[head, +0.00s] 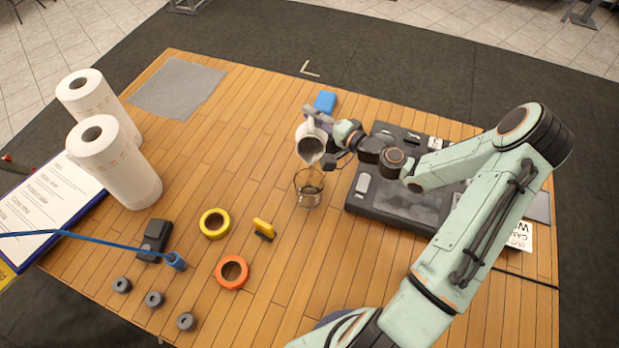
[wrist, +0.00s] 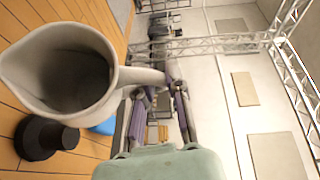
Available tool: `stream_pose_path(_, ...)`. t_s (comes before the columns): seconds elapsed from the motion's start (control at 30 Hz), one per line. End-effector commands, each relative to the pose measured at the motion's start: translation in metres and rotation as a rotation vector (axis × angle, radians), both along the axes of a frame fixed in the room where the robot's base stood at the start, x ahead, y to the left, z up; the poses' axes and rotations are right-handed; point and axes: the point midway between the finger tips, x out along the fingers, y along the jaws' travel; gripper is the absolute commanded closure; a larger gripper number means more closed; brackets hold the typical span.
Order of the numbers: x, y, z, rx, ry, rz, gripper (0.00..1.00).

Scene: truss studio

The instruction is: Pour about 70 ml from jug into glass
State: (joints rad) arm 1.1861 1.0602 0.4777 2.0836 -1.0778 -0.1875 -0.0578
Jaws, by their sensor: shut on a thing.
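The jug (head: 311,147) is white with dark liquid inside. In the head view it is tilted, its mouth facing the camera side, just above and behind the glass. My gripper (head: 329,122) is shut on the jug's handle. In the wrist view the jug (wrist: 60,75) fills the left side and its handle reaches between the fingers of my gripper (wrist: 172,88). The clear glass (head: 309,189) stands on the wooden table and holds some dark liquid at the bottom. No stream between jug and glass can be made out. The glass cannot be made out in the wrist view.
A black case (head: 400,200) lies right of the glass. A blue block (head: 325,101) sits behind the jug. Yellow tape (head: 215,223), orange tape (head: 232,272) and a yellow-black tool (head: 264,229) lie left and in front. Paper rolls (head: 118,170) stand far left.

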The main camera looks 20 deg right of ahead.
Motion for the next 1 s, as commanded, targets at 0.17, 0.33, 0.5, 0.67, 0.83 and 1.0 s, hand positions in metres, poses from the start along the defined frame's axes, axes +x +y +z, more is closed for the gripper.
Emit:
stream_pose_path(0.17,-0.0002,0.0004,0.0011,-0.002,-0.006,0.001,1.00)
stream_pose_path(0.33,-0.0025,0.0015,0.0018,-0.007,-0.020,0.001,1.00)
stream_pose_path(0.5,-0.0037,0.0021,0.0028,-0.013,-0.031,0.001,1.00)
stream_pose_path(0.67,-0.0049,0.0027,0.0037,-0.021,-0.044,0.001,1.00)
stream_pose_path(0.83,-0.0062,0.0034,0.0047,-0.027,-0.058,0.001,1.00)
stream_pose_path(1.0,-0.0074,0.0041,0.0058,-0.032,-0.072,0.001,1.00)
